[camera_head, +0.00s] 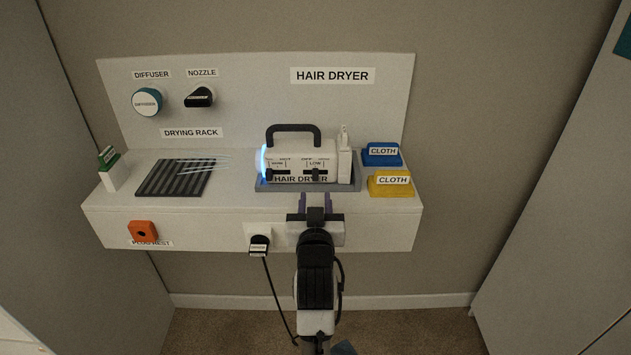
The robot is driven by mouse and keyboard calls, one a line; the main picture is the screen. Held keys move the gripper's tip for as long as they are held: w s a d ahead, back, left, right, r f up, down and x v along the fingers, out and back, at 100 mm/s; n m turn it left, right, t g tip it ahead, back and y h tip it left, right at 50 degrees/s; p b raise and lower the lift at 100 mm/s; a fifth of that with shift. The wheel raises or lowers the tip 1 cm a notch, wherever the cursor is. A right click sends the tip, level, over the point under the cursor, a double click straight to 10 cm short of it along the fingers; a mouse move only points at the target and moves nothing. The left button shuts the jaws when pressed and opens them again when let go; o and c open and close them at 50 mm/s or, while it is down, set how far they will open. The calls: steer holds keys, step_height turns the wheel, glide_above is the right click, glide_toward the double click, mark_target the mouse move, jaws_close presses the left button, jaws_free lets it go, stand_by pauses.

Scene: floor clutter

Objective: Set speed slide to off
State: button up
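The white hair dryer (300,150) lies on its grey tray on the shelf, with a dark handle on top. Its left end glows blue. Its front has two dark slides under small labels. The right one, the speed slide (316,173), is below labels that seem to read OFF and LOW; its knob looks near the middle of its slot. The left slide (269,174) has its knob at the left end. My gripper (316,202) is in front of the dryer, below the speed slide. Its two fingers are apart with nothing visible between them.
Pale streaks leave the dryer toward the drying rack (172,178) on the left. A black plug (259,245) with a hanging cord is in the shelf front, left of my arm.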

mark_target(315, 177)
steer(key=w+p, duration=0.1)
steer(key=w, duration=0.6)
steer(key=shift+w+p, duration=0.3)
steer(key=shift+p, duration=0.05)
steer(key=shift+c, duration=0.3)
jaws_close()
